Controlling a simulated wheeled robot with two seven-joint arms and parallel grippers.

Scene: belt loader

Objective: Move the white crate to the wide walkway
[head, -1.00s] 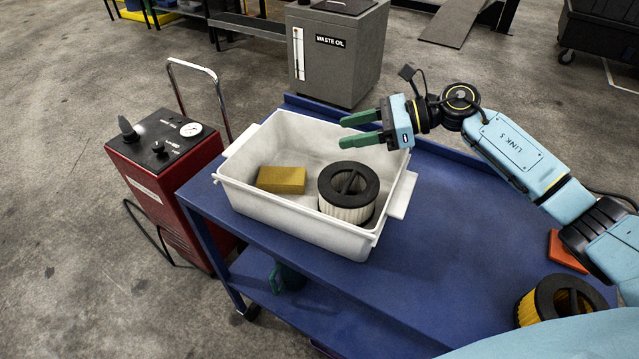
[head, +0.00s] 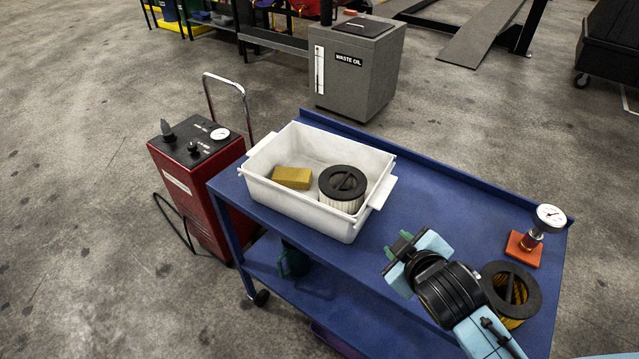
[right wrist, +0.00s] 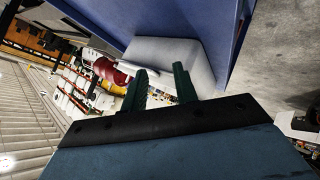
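The white crate (head: 298,211) stands upright on the left part of the blue cart top (head: 440,205). It holds a yellow-brown block (head: 292,178) and a black-topped pleated filter (head: 343,190). My right gripper (head: 408,243) is to the right of and nearer than the crate, apart from it and empty. In the right wrist view its green fingers (right wrist: 160,80) are spread, with a pale grey surface beyond them that may be the crate. My left gripper is not in view. I cannot tell which floor area is the wide walkway.
A gauge on an orange base (head: 524,248) and a yellow filter (head: 512,292) stand at the cart's right. A red machine (head: 200,195) is close to the cart's left end. A waste oil bin (head: 355,75) stands behind. Open concrete floor (head: 80,200) lies left.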

